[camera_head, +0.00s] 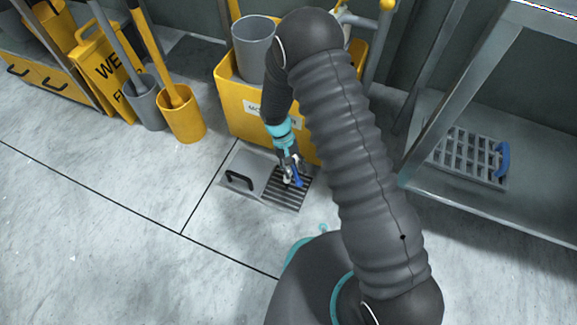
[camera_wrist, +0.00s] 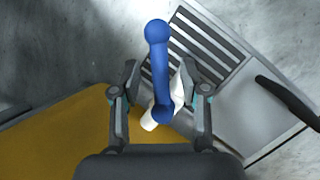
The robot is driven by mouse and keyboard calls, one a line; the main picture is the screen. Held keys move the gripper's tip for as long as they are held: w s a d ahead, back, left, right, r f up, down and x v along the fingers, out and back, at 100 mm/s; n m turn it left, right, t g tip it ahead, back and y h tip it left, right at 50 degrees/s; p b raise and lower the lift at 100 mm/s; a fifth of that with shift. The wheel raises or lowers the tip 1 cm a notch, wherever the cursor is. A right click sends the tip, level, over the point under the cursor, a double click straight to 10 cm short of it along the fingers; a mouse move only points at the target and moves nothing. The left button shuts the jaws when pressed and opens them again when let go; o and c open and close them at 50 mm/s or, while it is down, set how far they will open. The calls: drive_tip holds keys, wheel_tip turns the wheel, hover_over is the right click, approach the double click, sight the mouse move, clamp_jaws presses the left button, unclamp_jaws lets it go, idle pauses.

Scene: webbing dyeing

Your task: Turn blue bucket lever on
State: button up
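The blue lever (camera_wrist: 160,70) is a straight bar with a rounded knob at each end. A white fitting (camera_wrist: 178,95) shows behind its lower end. In the head view the lever (camera_head: 298,179) is small, in front of the yellow bucket (camera_head: 240,105) and over the floor grate. My gripper (camera_wrist: 160,82) is open, with one finger on each side of the lever and gaps visible on both sides. In the head view my gripper (camera_head: 291,168) points down at the lever. My arm hides part of the yellow bucket. No blue bucket shows.
A floor grate (camera_head: 284,190) lies beside a grey panel with a black handle (camera_head: 239,180). A grey bucket (camera_head: 254,50) sits in the yellow one. Two smaller buckets (camera_head: 181,120) and a yellow sign (camera_head: 104,72) stand left. A metal shelf (camera_head: 480,200) stands right. The left floor is clear.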

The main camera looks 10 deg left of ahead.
drive_tip(key=shift+r, duration=0.1)
drive_tip(key=v, duration=0.7)
drive_tip(key=shift+w+a+r, duration=0.1)
